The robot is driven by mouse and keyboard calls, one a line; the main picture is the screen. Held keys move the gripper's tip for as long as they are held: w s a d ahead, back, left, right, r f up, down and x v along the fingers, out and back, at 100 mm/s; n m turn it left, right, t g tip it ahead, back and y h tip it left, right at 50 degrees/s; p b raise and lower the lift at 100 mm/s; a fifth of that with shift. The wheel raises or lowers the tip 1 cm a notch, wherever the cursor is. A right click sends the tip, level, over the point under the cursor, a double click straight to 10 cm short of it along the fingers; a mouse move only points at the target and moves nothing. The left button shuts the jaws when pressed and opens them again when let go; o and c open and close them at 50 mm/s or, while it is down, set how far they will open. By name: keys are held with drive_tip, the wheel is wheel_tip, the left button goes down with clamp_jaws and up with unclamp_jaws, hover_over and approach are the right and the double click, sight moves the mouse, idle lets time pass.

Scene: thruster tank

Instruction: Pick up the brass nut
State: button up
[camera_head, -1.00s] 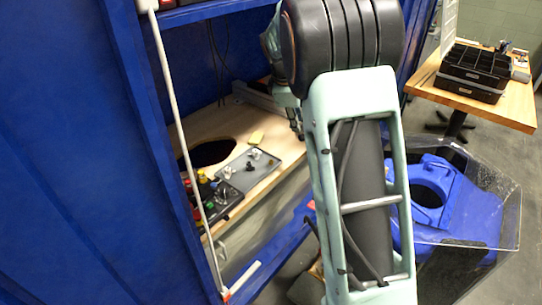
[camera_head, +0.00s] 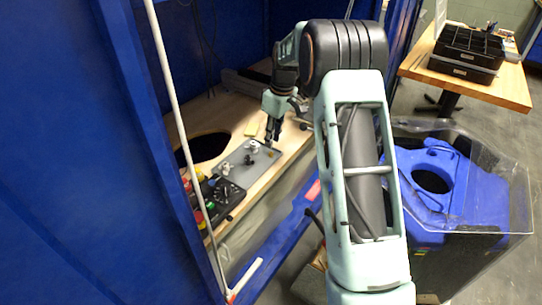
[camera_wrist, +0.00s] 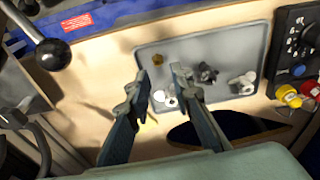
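The brass nut (camera_wrist: 158,68) is a small gold-brown piece on the grey tray (camera_wrist: 225,48), near the tray's left edge in the wrist view. In the head view the tray (camera_head: 232,172) lies on the wooden bench, and the nut is too small to make out surely. My gripper (camera_wrist: 160,79) is open and empty, its fingers apart, with the nut showing just beyond the gap between the tips. In the head view my gripper (camera_head: 271,138) points down over the tray's far right end. Its height above the tray is hard to tell.
A pale fitting (camera_wrist: 167,98), a dark star-shaped knob (camera_wrist: 207,73) and a silver fitting (camera_wrist: 243,83) share the tray. A black control panel (camera_wrist: 297,45) stands beside it. The bench has a dark round hole (camera_head: 209,146). A ball-ended lever (camera_wrist: 53,54) rises on the other side.

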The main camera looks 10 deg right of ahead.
sight(271, 156)
drive_tip(key=f, duration=0.2)
drive_tip(key=f+b, duration=0.1)
drive_tip(key=f, duration=0.2)
drive_tip(key=shift+w+a+f, duration=0.1)
drive_tip(key=shift+w+f, duration=0.1)
clamp_jaws()
